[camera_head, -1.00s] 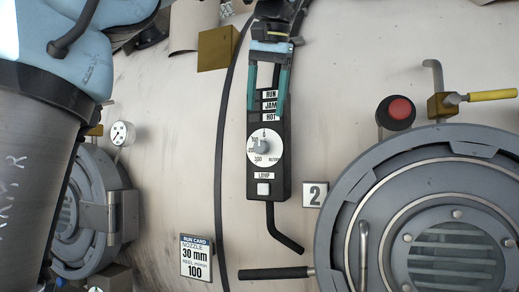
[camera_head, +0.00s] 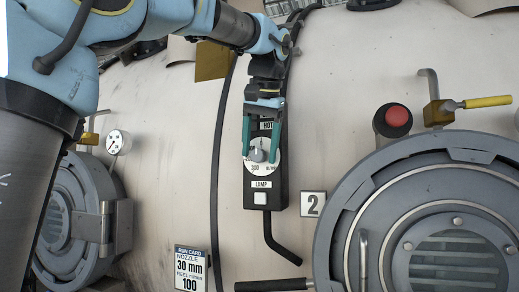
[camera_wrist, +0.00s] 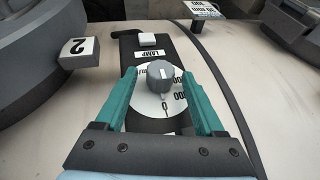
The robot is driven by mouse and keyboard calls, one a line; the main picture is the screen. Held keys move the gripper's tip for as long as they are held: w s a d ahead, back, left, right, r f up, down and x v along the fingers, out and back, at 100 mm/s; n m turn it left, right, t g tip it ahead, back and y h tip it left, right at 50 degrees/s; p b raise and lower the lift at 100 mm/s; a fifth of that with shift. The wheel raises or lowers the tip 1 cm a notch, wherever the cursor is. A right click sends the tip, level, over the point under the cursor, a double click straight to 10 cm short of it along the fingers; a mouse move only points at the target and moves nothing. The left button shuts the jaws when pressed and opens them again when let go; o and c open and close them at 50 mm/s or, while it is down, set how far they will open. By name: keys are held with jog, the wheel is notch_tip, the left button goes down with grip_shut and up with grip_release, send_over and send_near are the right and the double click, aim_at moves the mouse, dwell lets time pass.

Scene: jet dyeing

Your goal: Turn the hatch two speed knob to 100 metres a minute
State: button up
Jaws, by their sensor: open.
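The speed knob (camera_head: 258,155) is a grey knob on a white round dial on a black control box (camera_head: 279,193). The plate marked 2 (camera_head: 313,204) is right of the box. My gripper (camera_head: 260,156) is open, its green fingers on either side of the knob and over the dial's edges. In the wrist view the knob (camera_wrist: 161,79) lies between the two fingertips (camera_wrist: 162,78), with gaps showing on both sides. The dial (camera_wrist: 152,107) shows a 0 and larger numbers, partly hidden by a finger. The run card (camera_head: 191,268) reads 30 mm and 100.
Below the knob is a LAMP label with a white button (camera_head: 260,198). A bent black handle (camera_head: 281,246) hangs under the box. The round hatch (camera_head: 430,240), a red button (camera_head: 397,116) and a yellow-handled valve (camera_head: 480,102) are at right. A black cable (camera_head: 215,180) runs left of the box.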

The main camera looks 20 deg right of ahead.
grip_shut()
dwell(0.6)
